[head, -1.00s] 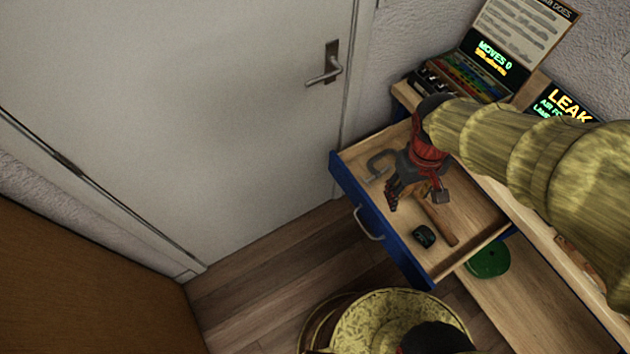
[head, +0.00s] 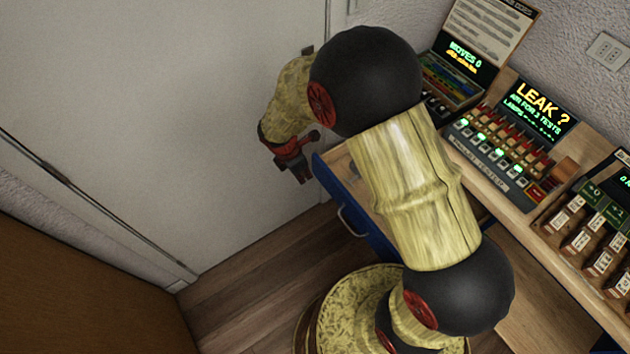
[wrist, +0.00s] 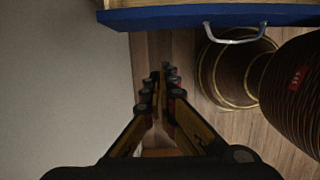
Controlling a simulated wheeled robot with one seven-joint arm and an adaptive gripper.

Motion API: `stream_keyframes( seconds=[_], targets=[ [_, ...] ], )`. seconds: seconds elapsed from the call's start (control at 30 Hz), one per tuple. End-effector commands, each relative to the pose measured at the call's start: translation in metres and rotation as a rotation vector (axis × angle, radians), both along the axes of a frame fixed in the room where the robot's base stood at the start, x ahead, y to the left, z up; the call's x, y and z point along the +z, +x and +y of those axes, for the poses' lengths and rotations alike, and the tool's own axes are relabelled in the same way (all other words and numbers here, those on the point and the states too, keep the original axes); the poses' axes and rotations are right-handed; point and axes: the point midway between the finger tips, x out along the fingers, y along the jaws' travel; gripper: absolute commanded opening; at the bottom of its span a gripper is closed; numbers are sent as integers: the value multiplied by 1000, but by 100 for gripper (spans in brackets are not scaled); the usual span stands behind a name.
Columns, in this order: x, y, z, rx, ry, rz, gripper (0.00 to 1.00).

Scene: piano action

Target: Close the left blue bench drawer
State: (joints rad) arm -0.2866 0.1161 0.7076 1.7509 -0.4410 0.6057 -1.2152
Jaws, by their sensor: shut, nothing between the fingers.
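The left blue drawer (head: 333,190) sticks out from the wooden bench (head: 470,150) in the head view, and my arm hides most of its inside. Its blue front (wrist: 170,18) crosses the top of the wrist view, with the metal handle (wrist: 236,37) on it. My gripper (head: 298,172) is just left of the drawer's far front corner in the head view, apart from the handle. In the wrist view my gripper (wrist: 161,78) is shut and empty, with its fingers below the blue front and floor beyond them.
A pale door (head: 170,110) stands left of my gripper. Wooden floor (head: 240,260) lies in front of the drawer. Lit test panels (head: 500,150) and keyed boxes (head: 595,230) crowd the bench top at right. My round base shows at the bottom.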

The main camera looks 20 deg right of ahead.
Motion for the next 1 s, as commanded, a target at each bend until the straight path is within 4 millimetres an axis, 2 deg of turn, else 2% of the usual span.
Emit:
stream_keyframes(
  seconds=[0.13,0.27,0.67,0.8,1.0],
  targets=[
    [-9,0,-2,18,-2,6,0],
    [-27,1,-6,14,-1,7,0],
    [-103,6,-24,13,-1,6,0],
    [-99,15,-45,10,-1,2,0],
    [-97,19,-59,12,-1,3,0]
  ],
)
